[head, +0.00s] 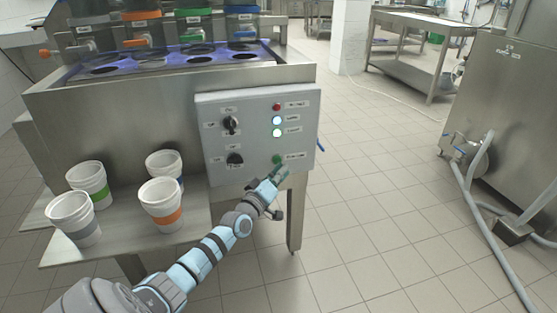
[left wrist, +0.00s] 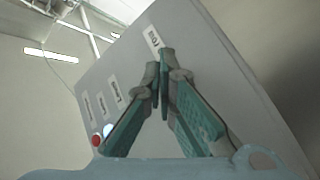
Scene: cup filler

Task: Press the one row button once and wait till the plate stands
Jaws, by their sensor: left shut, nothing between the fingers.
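The control panel (head: 258,98) is a grey box on the front of the steel machine. A green button (head: 277,159) sits low on its right side. My left gripper (head: 281,173) is shut and empty, with its tips just below and in front of that button; I cannot tell whether they touch it. In the left wrist view the closed fingertips (left wrist: 163,68) point at the panel face (left wrist: 205,65) and hide the button. The plate (head: 215,54), lit violet with dark round holes, lies on top of the machine; whether it moves cannot be told. My right gripper is out of view.
The panel carries a red light (head: 277,106), two lit white lights and two black knobs. Several white cups with coloured bands, one orange (head: 162,203), stand on the steel shelf at left. The floor (head: 375,210) right of the machine is clear.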

